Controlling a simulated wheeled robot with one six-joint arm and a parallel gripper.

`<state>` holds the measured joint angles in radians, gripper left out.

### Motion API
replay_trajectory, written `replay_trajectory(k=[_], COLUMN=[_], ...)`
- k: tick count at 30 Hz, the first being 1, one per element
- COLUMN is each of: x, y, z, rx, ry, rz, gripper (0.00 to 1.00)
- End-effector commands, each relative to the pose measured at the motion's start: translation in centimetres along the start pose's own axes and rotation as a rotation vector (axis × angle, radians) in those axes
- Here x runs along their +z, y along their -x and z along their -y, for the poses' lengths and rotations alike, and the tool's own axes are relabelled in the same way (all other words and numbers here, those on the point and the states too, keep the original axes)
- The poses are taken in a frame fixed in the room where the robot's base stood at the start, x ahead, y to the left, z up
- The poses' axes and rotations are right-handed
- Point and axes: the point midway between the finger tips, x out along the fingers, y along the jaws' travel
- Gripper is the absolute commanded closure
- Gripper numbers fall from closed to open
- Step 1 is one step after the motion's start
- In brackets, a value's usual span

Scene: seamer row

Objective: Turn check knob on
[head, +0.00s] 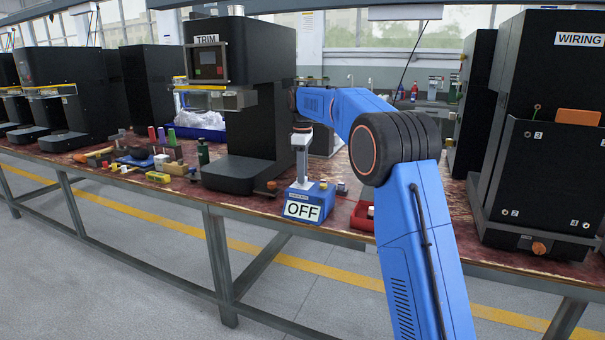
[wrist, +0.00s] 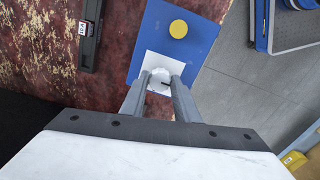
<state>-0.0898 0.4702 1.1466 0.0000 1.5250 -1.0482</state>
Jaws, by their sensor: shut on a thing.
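The check knob (wrist: 160,75) is white and round with a dark mark, on a white plate on top of a blue box (wrist: 150,28). In the head view the blue box (head: 325,198) stands near the bench's front edge, with a white sign (head: 303,211) reading OFF on its front. My gripper (head: 302,182) points straight down over the box. In the wrist view my gripper (wrist: 162,80) has its two fingers on either side of the knob, shut on it. The fingers hide part of the knob. A yellow button (wrist: 178,28) sits beside the plate.
The black TRIM machine (head: 238,105) stands left of the box, and a red bin (head: 362,217) lies to its right. Small tools and blocks (head: 165,160) clutter the bench on the left. The black WIRING machine (head: 545,120) stands at the right.

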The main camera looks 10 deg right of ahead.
Motion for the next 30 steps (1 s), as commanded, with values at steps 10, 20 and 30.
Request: replay_trajectory(k=[10, 20, 30], x=[0.00, -0.01, -0.03], y=[0.03, 0.05, 0.06], z=[0.00, 0.03, 0.06], rx=[0.001, 0.001, 0.001], ry=[-0.093, -0.363, -0.688], rz=[0.000, 0.000, -0.001], gripper=[0.94, 0.94, 0.94])
